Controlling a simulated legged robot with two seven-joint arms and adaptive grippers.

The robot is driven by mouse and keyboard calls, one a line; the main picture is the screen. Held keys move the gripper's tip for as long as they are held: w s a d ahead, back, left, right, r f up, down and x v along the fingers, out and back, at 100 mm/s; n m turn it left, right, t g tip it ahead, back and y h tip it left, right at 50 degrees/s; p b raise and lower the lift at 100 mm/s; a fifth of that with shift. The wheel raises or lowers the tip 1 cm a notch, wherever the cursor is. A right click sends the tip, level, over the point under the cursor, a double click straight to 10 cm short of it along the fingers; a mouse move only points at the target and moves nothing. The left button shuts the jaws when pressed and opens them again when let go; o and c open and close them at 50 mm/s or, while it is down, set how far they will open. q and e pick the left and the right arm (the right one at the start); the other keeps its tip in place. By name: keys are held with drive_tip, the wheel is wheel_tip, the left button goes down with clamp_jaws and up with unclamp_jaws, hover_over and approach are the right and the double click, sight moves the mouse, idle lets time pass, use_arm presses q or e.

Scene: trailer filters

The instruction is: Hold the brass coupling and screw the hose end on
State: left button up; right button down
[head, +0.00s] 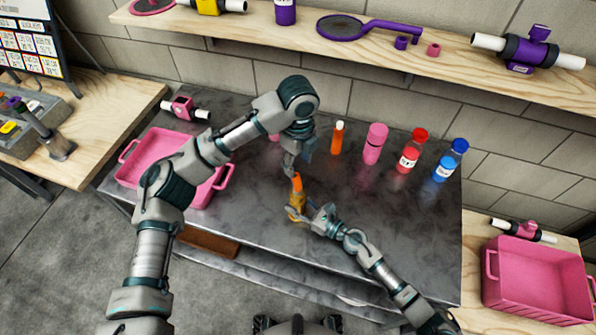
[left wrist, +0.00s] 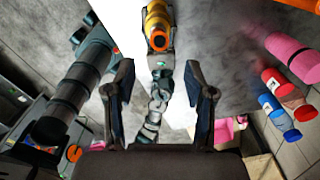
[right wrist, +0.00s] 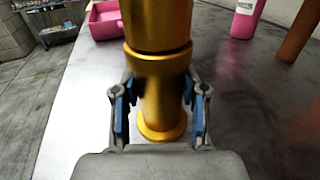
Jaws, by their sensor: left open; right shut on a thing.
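The brass coupling (head: 297,201) stands upright above the grey table. My right gripper (head: 309,214) is shut on its narrow lower part; in the right wrist view the blue finger pads grip the coupling (right wrist: 160,80) from both sides. An orange end with a dark opening (left wrist: 159,39) sits on top of the coupling, and this orange piece (head: 297,183) also shows in the head view. I cannot tell how far it is screwed on. My left gripper (head: 289,170) is just above it, pointing down; in the left wrist view its fingers (left wrist: 160,95) are open with nothing between them.
An orange cylinder (head: 337,138), a pink bottle (head: 375,144), a red bottle (head: 409,152) and a blue bottle (head: 449,162) stand along the back of the table. A pink bin (head: 131,171) is at the left, another pink bin (head: 535,283) at the right. A wooden shelf (head: 440,65) runs above.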

use_arm(q)
drive_tip(key=shift+r, duration=0.7)
use_arm(e)
drive_tip(key=c, duration=0.5)
unclamp_jaws()
drive_tip(key=shift+c, duration=0.2)
drive_tip(key=shift+d, duration=0.15)
drive_tip(key=v, duration=1.2)
drive_tip(key=shift+f, duration=0.1)
